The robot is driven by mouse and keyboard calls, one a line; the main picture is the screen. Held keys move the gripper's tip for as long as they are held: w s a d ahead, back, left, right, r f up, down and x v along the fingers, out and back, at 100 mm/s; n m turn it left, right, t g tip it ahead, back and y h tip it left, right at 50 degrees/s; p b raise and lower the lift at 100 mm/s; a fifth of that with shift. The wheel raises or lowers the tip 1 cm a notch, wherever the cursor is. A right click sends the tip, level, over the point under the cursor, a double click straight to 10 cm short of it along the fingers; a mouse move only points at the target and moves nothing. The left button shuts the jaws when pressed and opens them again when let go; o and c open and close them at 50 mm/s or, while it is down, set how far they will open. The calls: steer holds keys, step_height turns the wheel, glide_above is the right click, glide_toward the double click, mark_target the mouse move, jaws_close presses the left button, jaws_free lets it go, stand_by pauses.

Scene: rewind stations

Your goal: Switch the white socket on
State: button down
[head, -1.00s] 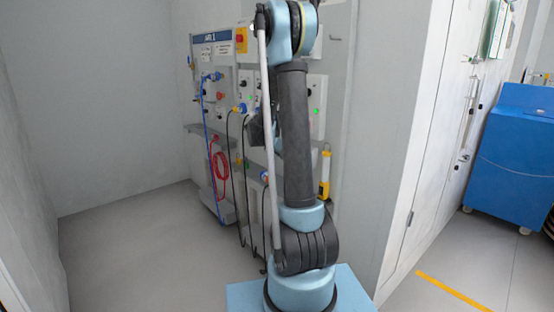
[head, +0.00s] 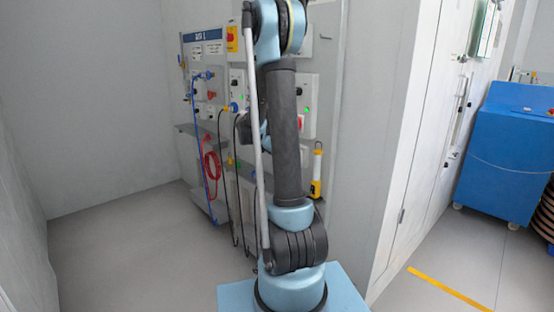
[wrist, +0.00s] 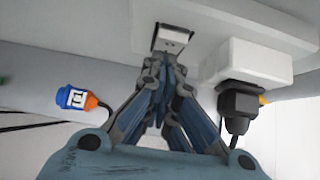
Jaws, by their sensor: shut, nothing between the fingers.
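In the wrist view my gripper (wrist: 170,62) is shut and empty. Its fingertips point at a small pale fitting with a dark frame (wrist: 172,38), very close to it; I cannot tell whether they touch. To the right is a white socket box (wrist: 255,58) with a black plug (wrist: 238,100) in its underside. No switch face on that box can be made out. In the head view the wall panel (head: 215,62) carries several sockets and lights, and my arm hides part of it, with most of my gripper.
A blue and orange connector (wrist: 80,98) juts out at the left in the wrist view. A red coiled hose (head: 211,165) and hanging cables are on the panel. A yellow lamp (head: 316,172) hangs right of my arm. A blue cabinet (head: 510,150) stands far right. Open floor lies left.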

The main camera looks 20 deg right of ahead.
steer(key=s+a+r, duration=0.5)
steer(key=a+r, duration=0.1)
steer(key=a, duration=0.5)
steer(key=s+d+m+g+y, duration=0.15)
steer(key=s+m+y, duration=0.25)
steer(key=s+m, duration=1.3)
steer(key=s+a+f+m+y, duration=0.2)
steer(key=s+f+m, duration=0.1)
steer(key=s, duration=0.8)
steer(key=s+a+f+m+y, duration=0.2)
steer(key=s+f, duration=0.4)
steer(key=s, duration=0.5)
steer(key=shift+s+m, duration=0.2)
steer(key=shift+m, duration=0.4)
steer(key=shift+s, duration=0.1)
